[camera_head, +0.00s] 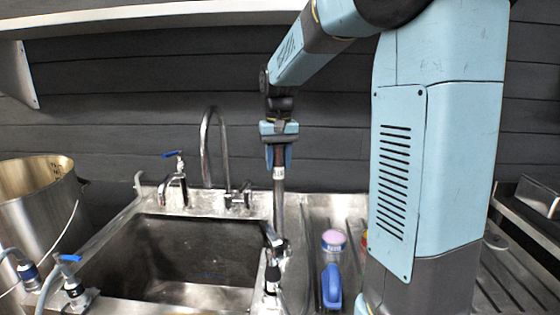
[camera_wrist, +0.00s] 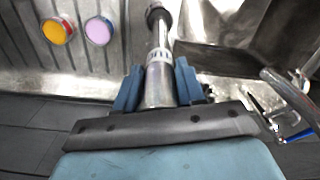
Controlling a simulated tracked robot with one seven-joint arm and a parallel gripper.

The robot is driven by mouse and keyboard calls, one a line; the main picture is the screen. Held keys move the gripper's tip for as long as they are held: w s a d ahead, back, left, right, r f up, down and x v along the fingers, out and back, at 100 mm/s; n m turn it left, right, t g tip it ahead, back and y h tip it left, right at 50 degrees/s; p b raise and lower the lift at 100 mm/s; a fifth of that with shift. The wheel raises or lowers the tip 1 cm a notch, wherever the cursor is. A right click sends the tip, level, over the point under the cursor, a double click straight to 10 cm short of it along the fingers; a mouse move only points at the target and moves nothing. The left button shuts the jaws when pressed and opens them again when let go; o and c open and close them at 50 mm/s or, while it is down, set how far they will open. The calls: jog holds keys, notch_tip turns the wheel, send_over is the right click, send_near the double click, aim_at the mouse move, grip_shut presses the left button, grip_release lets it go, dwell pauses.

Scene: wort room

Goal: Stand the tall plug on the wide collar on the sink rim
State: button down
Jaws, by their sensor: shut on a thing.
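My gripper (camera_head: 279,163) hangs pointing down over the right rim of the sink. It is shut on the tall plug (camera_head: 279,200), a long upright metal tube with a pale band near its top. In the wrist view the blue fingers of my gripper (camera_wrist: 158,68) close on both sides of the plug (camera_wrist: 160,90). A dark ring (camera_wrist: 157,14) shows at the plug's far end. I cannot tell whether this ring is the wide collar, or whether the plug touches it. In the head view, metal fittings crowd the plug's lower end on the sink rim (camera_head: 262,205).
The sink basin (camera_head: 190,250) lies left of the plug, with a curved tap (camera_head: 208,140) behind. A pink-topped container (camera_head: 333,241) and a blue object (camera_head: 331,287) stand on the ridged drainboard to the right. A steel pot (camera_head: 35,205) stands far left.

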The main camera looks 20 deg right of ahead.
jog(key=shift+f, duration=0.65)
dwell(0.9)
jog(key=c, duration=0.6)
grip_release()
notch_tip(320, 180, up, 14)
jog(key=shift+f, duration=0.15)
jog(key=s+f+t, duration=0.2)
jog(key=s+f, duration=0.3)
jog(key=s, duration=0.7)
jog(key=s+f+n+t, duration=0.1)
jog(key=s+f+t, duration=0.2)
jog(key=s, duration=1)
notch_tip(320, 180, down, 3)
jog(key=shift+d+r+t, duration=0.2)
jog(key=shift+t, duration=0.1)
